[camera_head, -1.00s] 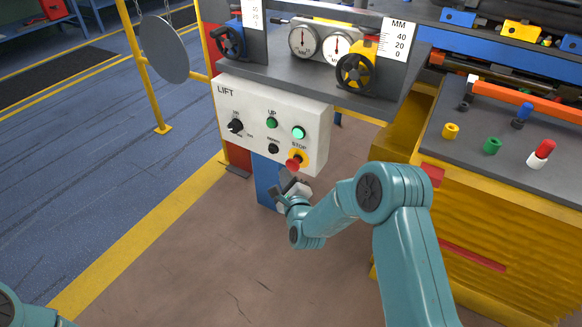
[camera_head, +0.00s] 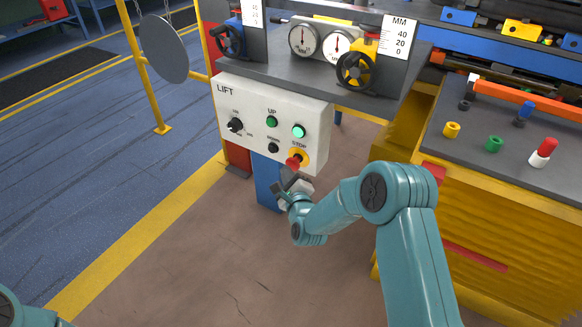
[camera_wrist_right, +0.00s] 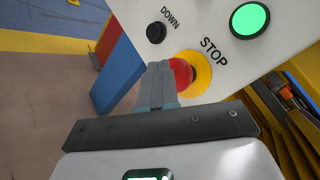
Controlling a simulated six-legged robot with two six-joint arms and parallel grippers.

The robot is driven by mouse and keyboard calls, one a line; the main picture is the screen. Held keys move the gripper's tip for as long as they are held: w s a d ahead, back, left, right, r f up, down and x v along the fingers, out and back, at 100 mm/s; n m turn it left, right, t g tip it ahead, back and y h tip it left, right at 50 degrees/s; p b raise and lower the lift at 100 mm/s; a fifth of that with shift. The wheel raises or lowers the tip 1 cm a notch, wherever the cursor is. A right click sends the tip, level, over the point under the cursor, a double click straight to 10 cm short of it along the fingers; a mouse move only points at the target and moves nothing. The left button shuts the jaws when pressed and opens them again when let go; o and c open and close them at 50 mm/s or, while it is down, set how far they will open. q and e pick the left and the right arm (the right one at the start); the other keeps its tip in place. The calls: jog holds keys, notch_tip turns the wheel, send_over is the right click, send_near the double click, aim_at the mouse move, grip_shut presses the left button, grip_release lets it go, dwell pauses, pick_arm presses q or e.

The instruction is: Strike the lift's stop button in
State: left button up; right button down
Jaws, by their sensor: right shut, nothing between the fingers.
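The lift's control box (camera_head: 230,150) is a pale panel with a STOP button (camera_head: 292,164) at its lower right. The button is a red mushroom head on a yellow round base, and it stands out from the panel. In the right wrist view the red head (camera_wrist_right: 184,74) is partly hidden behind my fingers. My right gripper (camera_head: 289,179) is shut and empty, just below the button. In the right wrist view its fingertips (camera_wrist_right: 160,68) overlap the button's left edge; I cannot tell whether they touch it. My left gripper is out of view.
The box also has a green UP button (camera_head: 272,121), a lit green button (camera_head: 298,131), a black DOWN button (camera_head: 273,148) and a rotary switch (camera_head: 235,125). A shelf with gauges and handwheels (camera_head: 355,71) is above. A yellow cabinet (camera_head: 490,215) stands right.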

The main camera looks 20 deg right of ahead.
jog(key=shift+w+d+b, duration=0.4)
jog(key=shift+d+b, duration=0.05)
jog(key=shift+d, duration=0.1)
dwell(0.8)
jog(key=shift+a, duration=0.1)
jog(key=shift+s+a, duration=0.7)
jog(key=shift+a, duration=0.1)
jog(key=s+a, duration=0.1)
jog(key=a, duration=0.1)
jog(key=s+a+b, duration=0.1)
jog(key=s+a, duration=0.1)
dwell(0.4)
dwell(0.4)
